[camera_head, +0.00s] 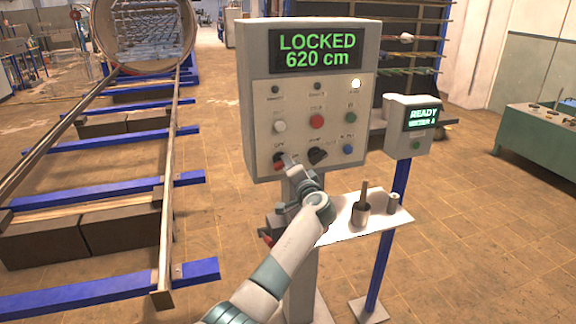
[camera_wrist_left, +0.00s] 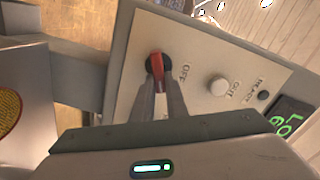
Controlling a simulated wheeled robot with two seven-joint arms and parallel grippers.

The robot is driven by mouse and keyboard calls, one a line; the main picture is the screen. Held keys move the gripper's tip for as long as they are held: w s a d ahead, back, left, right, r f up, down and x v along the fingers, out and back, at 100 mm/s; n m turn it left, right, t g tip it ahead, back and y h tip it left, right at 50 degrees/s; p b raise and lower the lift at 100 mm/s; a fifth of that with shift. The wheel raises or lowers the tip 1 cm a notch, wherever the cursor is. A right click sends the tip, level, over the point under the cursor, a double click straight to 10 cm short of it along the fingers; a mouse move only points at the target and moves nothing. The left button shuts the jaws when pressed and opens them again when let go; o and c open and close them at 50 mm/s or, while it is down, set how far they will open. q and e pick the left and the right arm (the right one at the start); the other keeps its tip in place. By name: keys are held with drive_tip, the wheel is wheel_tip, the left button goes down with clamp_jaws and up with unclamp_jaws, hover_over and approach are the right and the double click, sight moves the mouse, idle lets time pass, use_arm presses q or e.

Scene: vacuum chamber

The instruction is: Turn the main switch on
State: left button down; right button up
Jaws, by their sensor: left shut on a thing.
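The main switch, a red handle on a black round base, sits at the lower left of the grey control panel (camera_head: 259,120). In the head view the switch (camera_head: 279,163) is partly hidden by my left gripper (camera_head: 288,160). In the left wrist view the red handle (camera_wrist_left: 157,66) stands between the fingertips of my left gripper (camera_wrist_left: 160,88), which is shut on it. An "OFF" label shows beside the switch in the wrist view. The panel display (camera_head: 315,51) reads "LOCKED 620 cm". My right gripper does not show.
Several other buttons and a black selector knob (camera_head: 317,156) sit close to the switch. A smaller display post (camera_head: 408,128) stands to the right. Rails (camera_head: 168,200) run along the left.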

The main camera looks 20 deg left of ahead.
use_arm(q)
drive_tip(key=m, duration=0.3)
drive_tip(key=m+p, duration=0.1)
drive_tip(key=m, duration=0.1)
drive_tip(key=shift+d+f, duration=0.1)
drive_tip(key=shift+f, duration=0.25)
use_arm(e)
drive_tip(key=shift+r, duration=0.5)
use_arm(q)
drive_tip(key=c, duration=1.8)
unclamp_jaws()
drive_tip(key=shift+o, duration=0.2)
drive_tip(key=shift+w, duration=0.1)
drive_tip(key=shift+d, duration=0.1)
